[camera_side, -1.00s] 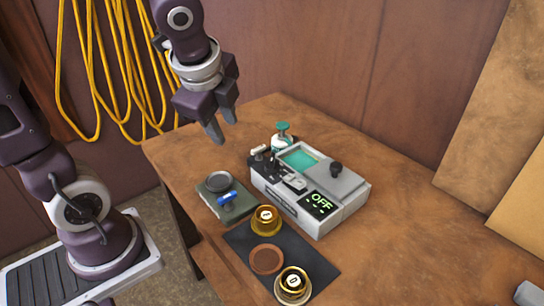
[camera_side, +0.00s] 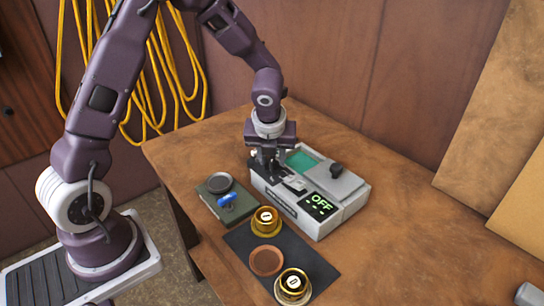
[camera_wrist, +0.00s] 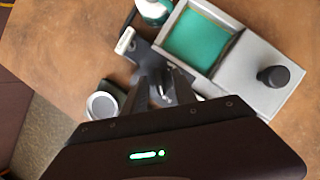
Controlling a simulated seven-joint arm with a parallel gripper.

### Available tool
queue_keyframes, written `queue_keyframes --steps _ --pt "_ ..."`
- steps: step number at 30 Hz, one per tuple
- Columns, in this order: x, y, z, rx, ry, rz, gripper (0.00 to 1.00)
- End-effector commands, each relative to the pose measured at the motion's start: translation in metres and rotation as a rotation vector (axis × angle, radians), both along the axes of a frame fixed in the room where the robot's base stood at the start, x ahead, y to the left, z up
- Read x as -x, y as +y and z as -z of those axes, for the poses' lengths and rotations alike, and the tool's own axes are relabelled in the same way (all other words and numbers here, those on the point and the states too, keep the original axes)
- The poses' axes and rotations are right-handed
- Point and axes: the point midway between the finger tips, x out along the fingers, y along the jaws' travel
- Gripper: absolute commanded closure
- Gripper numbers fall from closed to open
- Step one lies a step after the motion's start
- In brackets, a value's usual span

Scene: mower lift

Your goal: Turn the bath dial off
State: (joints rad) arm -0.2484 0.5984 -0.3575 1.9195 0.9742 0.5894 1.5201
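The bath is a grey box (camera_side: 325,219) with a teal basin (camera_side: 303,158) and a display (camera_side: 319,203) reading OFF. A black round knob (camera_side: 336,170), the only dial-like part I see, stands on its right side; it also shows in the wrist view (camera_wrist: 273,76). My gripper (camera_side: 268,163) points down over the dark fittings at the bath's left end, away from the knob. In the wrist view its two fingers (camera_wrist: 167,86) are apart, with a small metallic part showing between them. Whether they touch it is unclear.
A green block (camera_side: 222,204) with a dark round dish and a blue piece lies left of the bath.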

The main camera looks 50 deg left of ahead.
Motion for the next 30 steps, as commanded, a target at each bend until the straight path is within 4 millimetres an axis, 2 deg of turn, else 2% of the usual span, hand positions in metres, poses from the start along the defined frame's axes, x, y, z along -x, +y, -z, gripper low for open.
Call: queue_keyframes --steps 2,7,20,30 --pt "0.0001 0.0 -0.0002 0.0 0.0 0.0 0.66" --pt "0.0003 0.0 -0.0005 0.0 0.0 -0.001 1.0" --pt "0.0001 -0.0001 -0.0007 -0.001 0.0 -0.039 1.0" --pt "-0.0014 -0.0016 -0.0006 -0.001 0.0 -0.277 1.0"
